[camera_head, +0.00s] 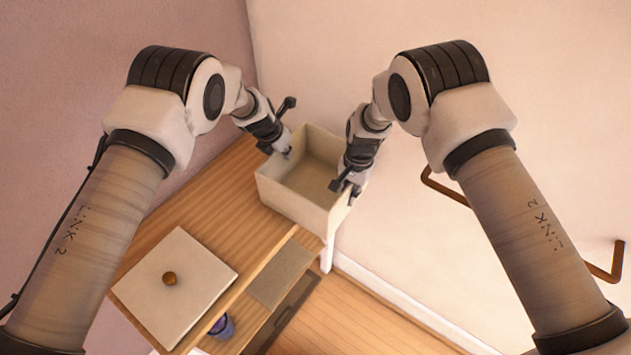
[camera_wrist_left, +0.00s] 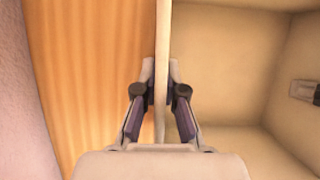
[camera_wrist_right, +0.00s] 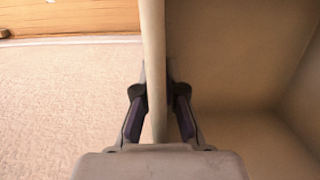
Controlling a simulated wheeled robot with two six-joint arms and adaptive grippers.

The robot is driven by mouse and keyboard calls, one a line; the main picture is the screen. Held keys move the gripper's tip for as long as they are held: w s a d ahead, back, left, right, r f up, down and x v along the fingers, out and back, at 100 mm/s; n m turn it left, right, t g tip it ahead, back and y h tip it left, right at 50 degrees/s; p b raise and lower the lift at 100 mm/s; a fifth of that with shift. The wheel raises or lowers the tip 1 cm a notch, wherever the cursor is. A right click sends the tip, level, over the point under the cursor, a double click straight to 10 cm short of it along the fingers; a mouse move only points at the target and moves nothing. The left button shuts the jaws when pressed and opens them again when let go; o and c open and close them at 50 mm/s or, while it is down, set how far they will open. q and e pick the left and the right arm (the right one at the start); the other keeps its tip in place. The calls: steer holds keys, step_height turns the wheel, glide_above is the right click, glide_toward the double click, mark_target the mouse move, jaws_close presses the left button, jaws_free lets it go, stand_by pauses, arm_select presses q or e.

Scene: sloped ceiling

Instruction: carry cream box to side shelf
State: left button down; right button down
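The cream box (camera_head: 290,203) is open-topped and looks empty. It is at the far right end of the wooden shelf top (camera_head: 205,205); I cannot tell whether it rests there or is slightly raised. My left gripper (camera_head: 286,153) is shut on the box's left wall, one finger inside and one outside, as the left wrist view (camera_wrist_left: 160,82) shows. My right gripper (camera_head: 346,184) is shut on the right wall the same way, seen in the right wrist view (camera_wrist_right: 156,85). The box's underside is hidden.
A square cream lid (camera_head: 205,270) with a brown knob lies on the near part of the wooden top. A blue cup (camera_head: 222,326) stands lower, near the front edge. A brown rail (camera_head: 445,190) is on the right wall. Wooden floor (camera_head: 365,320) is open at the lower right.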

mark_target(351, 183)
arm_select(q)
steer(key=shift+r, duration=0.1)
